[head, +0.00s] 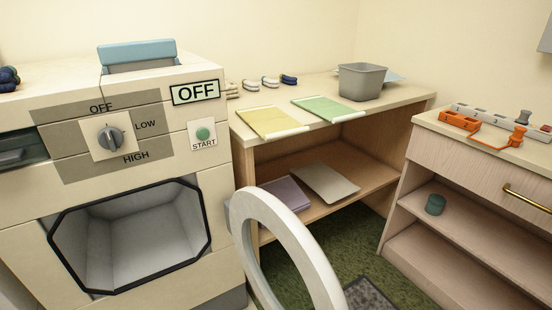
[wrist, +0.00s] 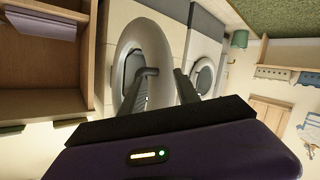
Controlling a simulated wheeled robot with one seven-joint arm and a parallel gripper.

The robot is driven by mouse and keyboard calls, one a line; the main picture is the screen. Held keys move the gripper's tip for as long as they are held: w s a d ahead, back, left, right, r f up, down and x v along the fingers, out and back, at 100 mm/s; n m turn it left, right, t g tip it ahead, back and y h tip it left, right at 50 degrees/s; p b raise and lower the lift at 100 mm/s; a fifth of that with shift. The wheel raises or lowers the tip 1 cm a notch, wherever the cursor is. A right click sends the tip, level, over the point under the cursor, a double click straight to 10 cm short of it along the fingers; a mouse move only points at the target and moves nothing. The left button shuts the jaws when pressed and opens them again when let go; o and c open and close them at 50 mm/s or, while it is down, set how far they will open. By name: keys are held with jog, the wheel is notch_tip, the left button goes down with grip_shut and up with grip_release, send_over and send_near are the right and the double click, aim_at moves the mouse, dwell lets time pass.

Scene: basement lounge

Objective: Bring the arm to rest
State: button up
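My gripper (wrist: 165,73) shows in the wrist view, with its two dark fingers apart and nothing visible between them. No part of my arm shows clearly in the head view. The machine (head: 125,75) stands at the left with its dial (head: 111,138) pointing near OFF and a sign (head: 196,92) reading OFF. Its square opening (head: 130,235) is open and looks empty. Its white ring door (head: 297,240) stands swung out to the right. In the wrist view a pale ring-shaped door (wrist: 125,50) lies behind the left finger; I cannot tell whether they touch.
A wooden desk (head: 345,135) holds yellow (head: 271,122) and green (head: 328,109) folders and a grey bin (head: 362,82). A low cabinet (head: 480,160) at the right carries orange items (head: 470,124). Green carpet (head: 345,255) lies between them. The open door juts into this space.

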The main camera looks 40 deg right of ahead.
jog(key=a+r+m+t+h, duration=0.2)
jog(key=a+r+m+h, duration=0.3)
jog(key=a+r+m, duration=0.7)
notch_tip(320, 180, up, 19)
jog(key=a+n+h+p, duration=0.1)
jog(key=a+n+p, duration=0.1)
jog(key=p, duration=1.6)
jog(key=shift+s+a+r+n+g, duration=0.15)
jog(key=shift+s+a+n+g, duration=0.2)
jog(key=shift+n, duration=0.15)
